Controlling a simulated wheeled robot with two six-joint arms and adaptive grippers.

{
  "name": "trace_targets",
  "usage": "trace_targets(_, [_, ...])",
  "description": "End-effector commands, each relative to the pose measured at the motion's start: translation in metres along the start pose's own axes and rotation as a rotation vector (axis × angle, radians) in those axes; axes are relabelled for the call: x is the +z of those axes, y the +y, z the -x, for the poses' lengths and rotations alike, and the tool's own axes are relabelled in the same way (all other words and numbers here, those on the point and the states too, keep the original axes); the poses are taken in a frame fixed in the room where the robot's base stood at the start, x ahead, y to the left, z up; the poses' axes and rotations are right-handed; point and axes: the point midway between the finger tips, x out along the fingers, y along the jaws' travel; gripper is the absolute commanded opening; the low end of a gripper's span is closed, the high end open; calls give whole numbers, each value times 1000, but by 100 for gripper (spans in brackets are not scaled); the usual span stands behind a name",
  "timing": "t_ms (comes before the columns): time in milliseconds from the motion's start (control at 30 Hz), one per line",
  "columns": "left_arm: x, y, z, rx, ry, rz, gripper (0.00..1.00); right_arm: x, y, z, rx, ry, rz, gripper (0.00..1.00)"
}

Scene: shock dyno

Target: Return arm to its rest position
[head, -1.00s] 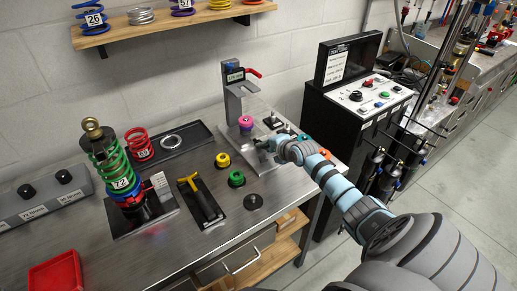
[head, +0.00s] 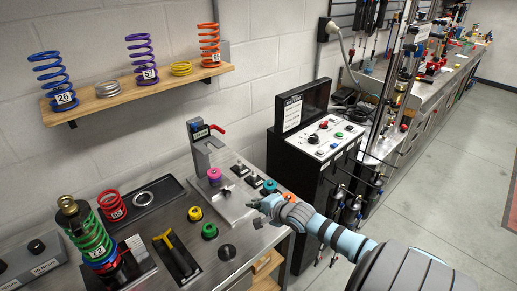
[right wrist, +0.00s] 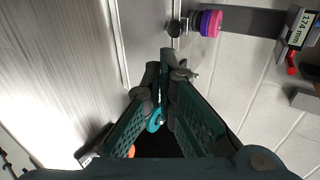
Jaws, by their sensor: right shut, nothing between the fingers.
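My right arm (head: 345,240) reaches in from the lower right of the head view. My right gripper (head: 255,204) is shut and empty at the right edge of the bench, near the metal press plate (head: 232,211). The right wrist view shows its dark fingers (right wrist: 160,78) closed together at the tips. A pink and purple puck (head: 214,174) sits on the press to the left of the gripper, apart from it; it also shows in the right wrist view (right wrist: 209,23). My left gripper is in neither view.
The press stand (head: 203,150) with a red lever rises behind the puck. A coilover with a green spring (head: 92,238) stands on the bench at left. Small teal and orange parts (head: 269,186) lie close behind the gripper. A black control cabinet (head: 322,148) stands to the right.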

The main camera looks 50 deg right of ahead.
Motion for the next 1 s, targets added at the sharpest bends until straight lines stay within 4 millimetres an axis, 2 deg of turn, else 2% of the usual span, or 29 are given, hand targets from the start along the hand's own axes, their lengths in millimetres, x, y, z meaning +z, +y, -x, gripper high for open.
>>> trace_targets(33, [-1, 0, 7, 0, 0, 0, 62, 0, -3, 8, 1, -1, 3, 0])
trace_targets(100, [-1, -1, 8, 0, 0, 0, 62, 0, -2, 11, 0, -1, 1, 0])
trace_targets(367, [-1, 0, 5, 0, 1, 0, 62, 0, 2, 12, 1, 1, 0, 0])
trace_targets(467, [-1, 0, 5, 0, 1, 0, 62, 12, 14, 15, 32, -10, 66, 0])
trace_targets(567, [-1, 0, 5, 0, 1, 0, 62, 48, 47, 28, 120, -50, 279, 0])
trace_targets(733, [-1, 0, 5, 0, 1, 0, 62, 115, 106, 77, 288, -177, 794, 0])
trace_targets(833, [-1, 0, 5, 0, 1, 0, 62, 139, 127, 110, 359, -260, 1058, 0])
trace_targets(1000, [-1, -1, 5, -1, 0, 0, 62, 162, 149, 166, 454, -408, 1414, 0])
